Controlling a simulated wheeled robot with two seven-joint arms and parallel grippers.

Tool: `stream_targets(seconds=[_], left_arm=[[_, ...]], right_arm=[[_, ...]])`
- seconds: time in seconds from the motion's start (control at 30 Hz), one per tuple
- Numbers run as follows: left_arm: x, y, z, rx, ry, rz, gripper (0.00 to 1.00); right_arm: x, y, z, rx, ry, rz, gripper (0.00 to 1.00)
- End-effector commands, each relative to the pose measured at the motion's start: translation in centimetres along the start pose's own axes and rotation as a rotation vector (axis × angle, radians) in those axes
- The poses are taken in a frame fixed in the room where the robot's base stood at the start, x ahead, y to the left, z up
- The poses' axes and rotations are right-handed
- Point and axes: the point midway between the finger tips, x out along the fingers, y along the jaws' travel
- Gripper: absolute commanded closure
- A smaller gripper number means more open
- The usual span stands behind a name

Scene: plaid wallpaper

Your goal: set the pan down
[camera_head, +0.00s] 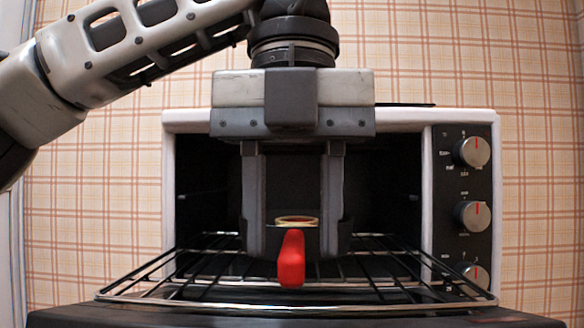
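My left gripper (293,245) points straight down in front of the oven opening. Its two dark fingers stand apart on either side of a small pan (297,220) and appear closed on its sides. The pan shows a tan, ring-like rim and a red handle (291,262) that points towards me. The pan's dark body blends with the fingertips and is mostly hidden. It is over the wire rack (190,300); whether its base touches the rack cannot be told. My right gripper is not in view.
The white toaster oven (185,125) is open, with a dark interior. Its rack juts out towards me above the dark lowered door (75,318). A black panel with several silver knobs (473,152) is at the right. The rack is clear on both sides of the gripper.

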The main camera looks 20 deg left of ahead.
Motion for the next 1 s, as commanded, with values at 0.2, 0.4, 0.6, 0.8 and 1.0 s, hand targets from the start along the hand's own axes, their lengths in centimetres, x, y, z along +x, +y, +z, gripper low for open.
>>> stream_targets(seconds=[0.2,0.4,0.6,0.8,1.0], left_arm=[[-3.2,0.0,-0.1,-0.006,-0.007,0.0,0.62],[-5.0,-0.1,-0.1,-0.003,0.0,0.005,0.62],[-6.0,0.0,0.0,-0.002,-0.003,-0.001,0.62],[-6.4,0.1,0.0,-0.002,-0.004,-0.006,0.62],[-6.4,0.1,0.0,-0.001,-0.004,-0.006,0.62]], right_arm=[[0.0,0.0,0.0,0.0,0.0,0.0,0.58],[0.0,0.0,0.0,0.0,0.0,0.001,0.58],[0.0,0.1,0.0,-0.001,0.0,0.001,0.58],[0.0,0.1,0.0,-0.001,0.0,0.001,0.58],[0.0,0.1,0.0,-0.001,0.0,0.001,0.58]])
